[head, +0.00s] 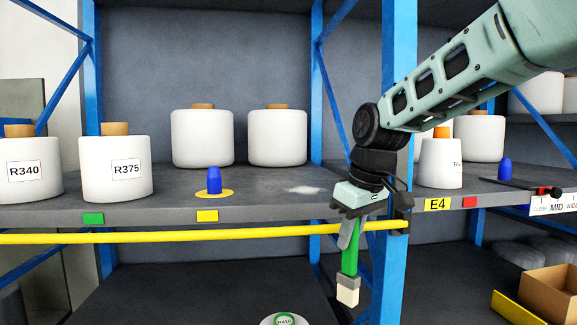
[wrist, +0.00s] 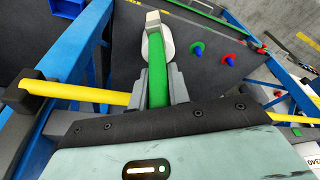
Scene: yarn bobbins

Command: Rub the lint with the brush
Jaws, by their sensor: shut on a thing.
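The brush has a green handle (head: 350,261) and a pale block-shaped head (head: 347,291) pointing down. My gripper (head: 350,236) is shut on the handle, which also shows between the fingers in the wrist view (wrist: 157,82). The brush hangs in front of the shelf, its head below the shelf's front edge. A pale white patch, seemingly the lint (head: 304,190), lies on the grey shelf (head: 270,205), left of and above my gripper in the head view. The brush is apart from it. I cannot make out the lint in the wrist view.
A yellow bar (head: 160,237) runs along the shelf front, behind the brush. A blue upright (head: 398,120) stands close by my arm. A blue peg (head: 214,181) stands left of the lint. White bobbins (head: 202,140) stand behind. Bobbin R410 (head: 283,321) shows below.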

